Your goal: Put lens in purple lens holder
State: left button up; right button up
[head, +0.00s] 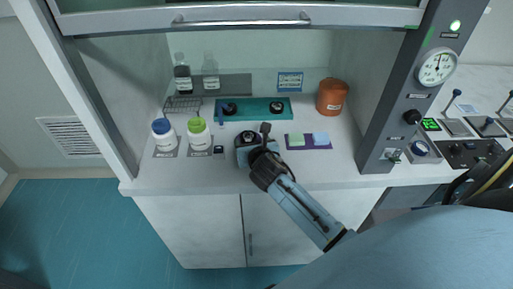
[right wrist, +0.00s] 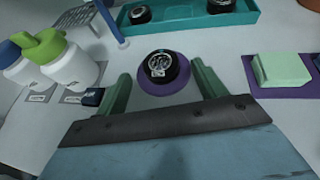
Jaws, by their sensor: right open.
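A round lens (right wrist: 160,67) with a black rim sits on the round purple lens holder (right wrist: 150,90) in the right wrist view. It looks roughly centred there; whether it is fully seated I cannot tell. My right gripper (right wrist: 162,75) is open, with one green finger on each side of the lens and holder and visible gaps to both. In the head view my right gripper (head: 254,137) is over the white worktop, and the lens (head: 248,134) shows small between its fingers. The holder is mostly hidden there. My left gripper is not in view.
A teal tray (head: 256,116) with two black round pieces lies behind. Green-capped (head: 198,134) and blue-capped (head: 163,136) bottles stand left. A purple mat (head: 308,147) with pale blocks lies right; an orange jar (head: 332,97) stands back right. The worktop's front strip is clear.

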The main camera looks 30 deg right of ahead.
jog(key=p+v, duration=0.1)
jog(key=v, duration=0.7)
jog(key=shift+r, duration=0.1)
dwell(1.9)
